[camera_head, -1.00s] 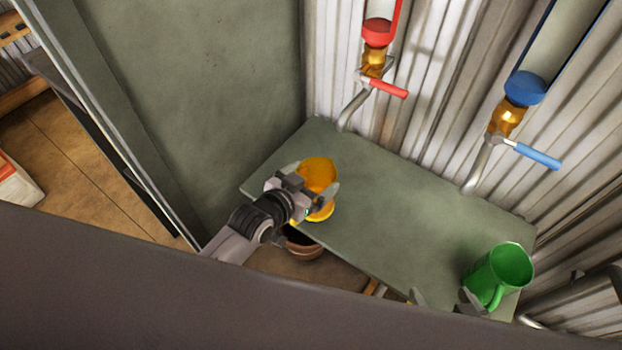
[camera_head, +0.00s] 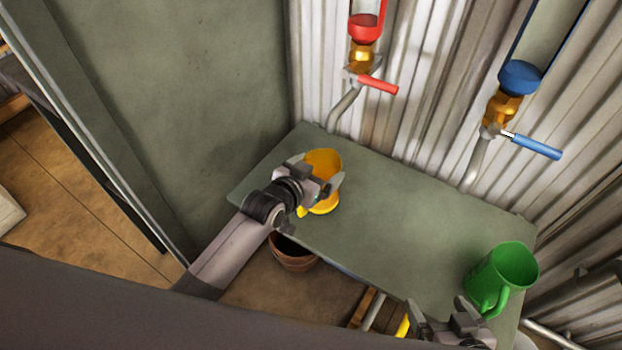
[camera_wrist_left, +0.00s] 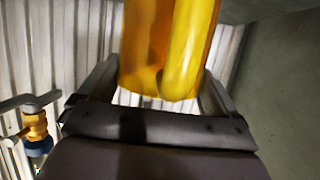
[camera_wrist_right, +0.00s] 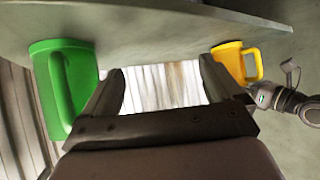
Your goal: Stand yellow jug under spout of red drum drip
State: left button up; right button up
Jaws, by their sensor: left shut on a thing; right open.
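The yellow jug (camera_head: 324,163) is over the left part of the green-grey shelf (camera_head: 400,215), below the red drum's spout (camera_head: 343,108) in the picture and nearer me. My left gripper (camera_head: 318,188) is shut on it; the jug fills the space between the fingers in the left wrist view (camera_wrist_left: 165,50). I cannot tell whether its base touches the shelf. The spout is a grey bent pipe under a brass tap with a red lever (camera_head: 378,86). My right gripper (camera_head: 440,312) is open and empty at the shelf's front edge, left of the green jug (camera_head: 503,275).
A blue-levered tap (camera_head: 537,147) with its own spout (camera_head: 474,165) is on the corrugated wall at the right. A grey-green wall panel (camera_head: 180,90) bounds the left. A brown pot (camera_head: 292,255) is below the shelf front. The shelf's middle is clear.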

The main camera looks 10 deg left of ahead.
aim_at(331, 159)
pick_arm(q)
jog(key=shift+w+d+b, duration=0.35)
jog(key=shift+w, duration=0.45)
jog(key=shift+w+d+b, duration=0.3)
jog(key=shift+w+b, duration=0.05)
jog(key=shift+w, duration=0.45)
jog(key=shift+f, duration=0.4)
jog(key=o, duration=1.1)
jog(key=shift+s, duration=0.1)
